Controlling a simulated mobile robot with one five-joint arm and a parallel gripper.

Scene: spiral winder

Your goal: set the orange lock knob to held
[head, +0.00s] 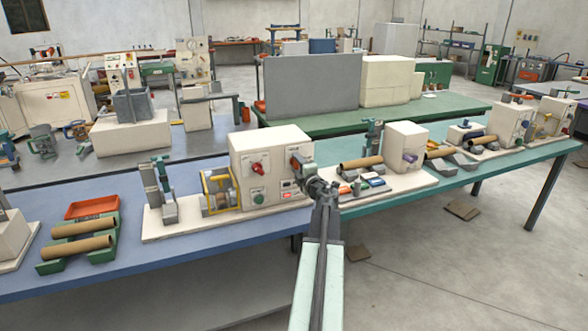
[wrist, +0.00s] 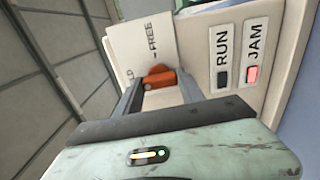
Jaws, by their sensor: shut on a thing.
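The orange lock knob (wrist: 158,76) sits on a pale panel in the wrist view, between my two grey fingers. My gripper (wrist: 160,88) is shut on it. A label beside the knob reads FREE, and another shows only the letters LD, the rest hidden. I cannot tell which mark the knob points at. In the head view my gripper (head: 298,164) is at the right front of the cream winder housing (head: 262,150) and covers most of the knob.
In the wrist view the JAM lamp (wrist: 252,73) is lit red and the RUN lamp (wrist: 223,77) is dark. The housing also carries a red knob (head: 257,169) and a green button (head: 259,196). A yellow guard frame (head: 219,190) stands to its left.

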